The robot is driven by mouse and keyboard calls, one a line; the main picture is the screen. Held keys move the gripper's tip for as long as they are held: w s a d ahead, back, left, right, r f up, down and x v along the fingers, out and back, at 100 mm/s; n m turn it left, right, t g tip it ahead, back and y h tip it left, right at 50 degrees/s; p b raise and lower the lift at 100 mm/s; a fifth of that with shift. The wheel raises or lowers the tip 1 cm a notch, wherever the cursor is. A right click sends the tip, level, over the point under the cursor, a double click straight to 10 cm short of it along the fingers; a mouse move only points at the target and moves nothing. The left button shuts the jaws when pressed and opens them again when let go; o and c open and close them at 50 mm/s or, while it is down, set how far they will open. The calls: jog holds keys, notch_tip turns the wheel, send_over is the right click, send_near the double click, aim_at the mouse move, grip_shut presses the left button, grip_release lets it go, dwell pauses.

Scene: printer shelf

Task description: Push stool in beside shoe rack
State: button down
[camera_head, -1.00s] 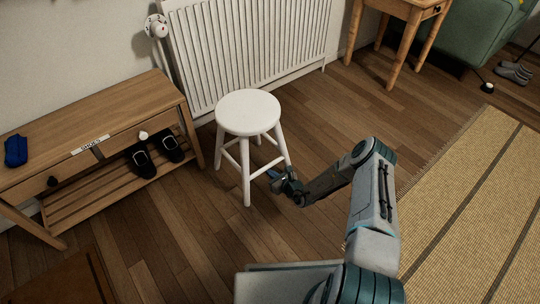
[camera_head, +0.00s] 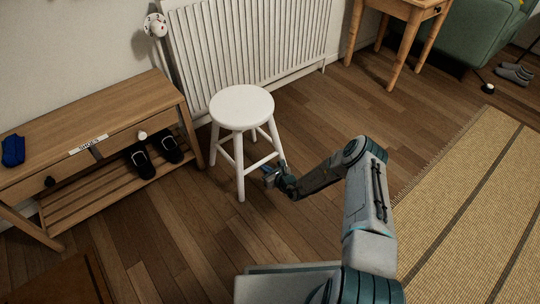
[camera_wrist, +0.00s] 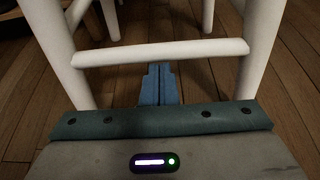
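The white round stool (camera_head: 241,107) stands upright on the wooden floor, just right of the shoe rack (camera_head: 120,103), with a small gap between them. The rack is a wooden bench with a "SHOES" label and dark shoes on its lower slats. My gripper (camera_head: 270,173) is low at the stool's right side, by its front right leg. In the wrist view the blue fingers of my gripper (camera_wrist: 158,84) are together, below a white rung (camera_wrist: 160,52) between two stool legs. Nothing shows between the fingers. Whether they touch the rung is unclear.
A white radiator (camera_head: 247,45) is on the wall behind the stool. A woven rug (camera_head: 480,200) lies at the right. A wooden side table (camera_head: 400,12) and green sofa (camera_head: 480,30) are at the back right. Bare floor lies in front of the stool.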

aim_at(263, 162)
jog(key=w+a+b, duration=0.2)
jog(key=w+a, duration=0.2)
jog(key=w, duration=0.1)
jog(key=shift+r, duration=0.3)
jog(key=shift+w, duration=0.1)
dwell(0.3)
jog(key=p+v, duration=0.5)
jog(key=p, duration=0.2)
jog(key=shift+s+d+r, duration=0.1)
jog(key=shift+s+r, duration=0.15)
jog(key=shift+r, duration=0.25)
jog(key=shift+s+d+f+p, duration=0.1)
jog(key=shift+s+d+p, duration=0.1)
jog(key=shift+s+p, duration=0.15)
dwell(0.3)
